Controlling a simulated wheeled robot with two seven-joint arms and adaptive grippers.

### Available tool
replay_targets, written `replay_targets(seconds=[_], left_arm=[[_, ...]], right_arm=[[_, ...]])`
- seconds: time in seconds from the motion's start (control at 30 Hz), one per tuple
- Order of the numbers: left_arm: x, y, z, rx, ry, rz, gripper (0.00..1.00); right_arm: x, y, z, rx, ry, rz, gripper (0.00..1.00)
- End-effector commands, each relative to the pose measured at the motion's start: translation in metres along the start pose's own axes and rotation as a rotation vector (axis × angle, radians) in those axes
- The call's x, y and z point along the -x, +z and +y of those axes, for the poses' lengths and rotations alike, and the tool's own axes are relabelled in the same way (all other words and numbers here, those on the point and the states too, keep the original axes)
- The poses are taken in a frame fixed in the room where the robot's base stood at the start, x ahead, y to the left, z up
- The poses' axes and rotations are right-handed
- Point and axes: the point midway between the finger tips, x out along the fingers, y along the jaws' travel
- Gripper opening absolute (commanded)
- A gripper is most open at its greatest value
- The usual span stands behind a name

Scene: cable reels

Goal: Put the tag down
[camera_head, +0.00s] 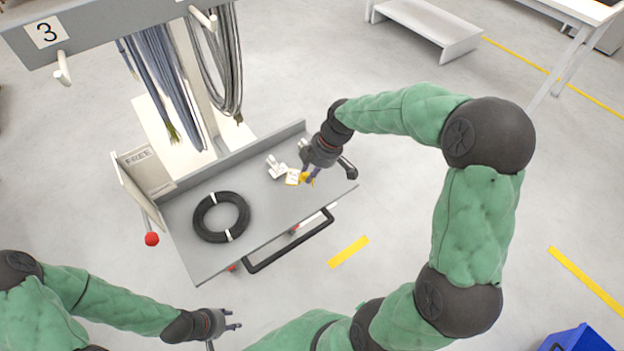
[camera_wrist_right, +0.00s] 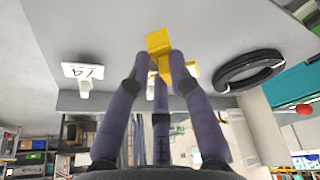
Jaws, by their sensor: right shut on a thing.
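A yellow tag with a pale face (camera_head: 292,177) is held by my right gripper (camera_head: 311,177) over the right part of the grey cart tray (camera_head: 262,223). In the right wrist view the yellow tag (camera_wrist_right: 158,43) sits between the tips of the purple fingers, which are shut on it. I cannot tell whether the tag touches the tray. A white tag (camera_head: 275,167) lies just left of it; a white tag with dark marks also shows in the right wrist view (camera_wrist_right: 82,71). My left gripper (camera_head: 236,320) is open and empty, low in front of the cart.
A black cable coil (camera_head: 221,217) with white ties lies on the tray's left part. A panel marked FREE (camera_head: 146,168) stands at the tray's left end. Grey cables (camera_head: 153,75) hang above the back. A black handle (camera_head: 290,243) runs along the front. Some tray room is bare between coil and tags.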

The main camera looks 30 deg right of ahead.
Motion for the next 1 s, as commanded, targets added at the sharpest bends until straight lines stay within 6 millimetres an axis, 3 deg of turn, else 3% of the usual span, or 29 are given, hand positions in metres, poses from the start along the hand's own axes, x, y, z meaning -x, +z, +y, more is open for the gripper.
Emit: replay_targets(seconds=[0.27, 0.7, 0.73, 0.8, 1.0], left_arm=[[-0.02, -0.001, -0.007, 0.0, 0.0, 0.0, 0.4], [-0.022, -0.001, -0.008, 0.0, 0.0, 0.0, 0.4], [-0.022, -0.001, -0.008, 0.0, 0.0, 0.0, 0.4], [-0.021, -0.001, -0.008, 0.0, 0.0, 0.0, 0.4], [-0.021, -0.001, -0.008, 0.0, 0.0, 0.0, 0.4]], right_arm=[[-0.034, 0.016, 0.002, -0.001, -0.002, -0.001, 0.0], [-0.038, 0.017, 0.002, 0.0, -0.001, -0.001, 0.0], [-0.037, 0.017, 0.002, 0.0, -0.001, -0.001, 0.3], [-0.037, 0.017, 0.002, 0.0, -0.001, -0.001, 0.45], [-0.037, 0.017, 0.002, 0.0, -0.001, -0.001, 0.45]])
